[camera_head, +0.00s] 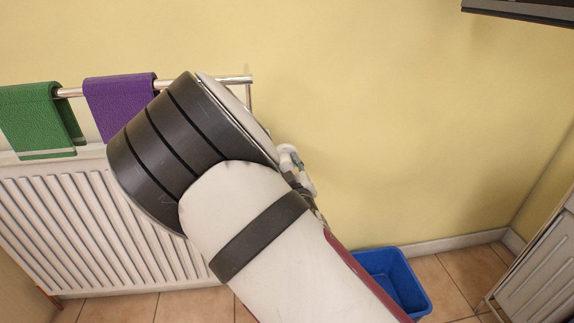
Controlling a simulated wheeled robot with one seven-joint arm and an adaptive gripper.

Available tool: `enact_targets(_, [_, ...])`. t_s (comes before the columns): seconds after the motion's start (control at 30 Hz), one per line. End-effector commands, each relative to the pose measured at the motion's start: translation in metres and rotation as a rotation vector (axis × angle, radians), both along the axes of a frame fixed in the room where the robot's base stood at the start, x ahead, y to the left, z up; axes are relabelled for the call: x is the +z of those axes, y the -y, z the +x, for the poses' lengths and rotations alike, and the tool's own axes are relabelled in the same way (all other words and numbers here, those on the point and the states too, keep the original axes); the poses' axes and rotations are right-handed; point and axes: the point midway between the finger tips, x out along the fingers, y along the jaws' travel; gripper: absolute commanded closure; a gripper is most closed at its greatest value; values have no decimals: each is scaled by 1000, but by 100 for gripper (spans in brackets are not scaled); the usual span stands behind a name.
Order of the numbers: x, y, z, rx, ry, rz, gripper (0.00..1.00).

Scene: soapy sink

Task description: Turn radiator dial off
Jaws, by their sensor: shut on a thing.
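The radiator (90,225) is white and ribbed and stands against the yellow wall at the left. My arm crosses the middle of the view and covers the radiator's right end. A small white and grey piece (294,166) shows just past the right edge of my arm, in front of the wall. It may be the radiator dial or its valve, but too little shows to be sure. I cannot make out my gripper; it seems hidden behind my arm. Any contact between my gripper and the dial is hidden too.
A green towel (38,120) and a purple towel (118,104) hang on a metal rail (232,80) above the radiator. A blue bin (405,283) stands on the tiled floor at the lower right. A white slatted unit (540,265) is at the right edge.

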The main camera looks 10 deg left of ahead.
Motion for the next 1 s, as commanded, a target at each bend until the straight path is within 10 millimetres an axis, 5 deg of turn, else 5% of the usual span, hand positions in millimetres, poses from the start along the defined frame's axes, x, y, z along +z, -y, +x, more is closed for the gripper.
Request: enact_targets(1.0, [-1, -1, 0, 0, 225, -787, 93])
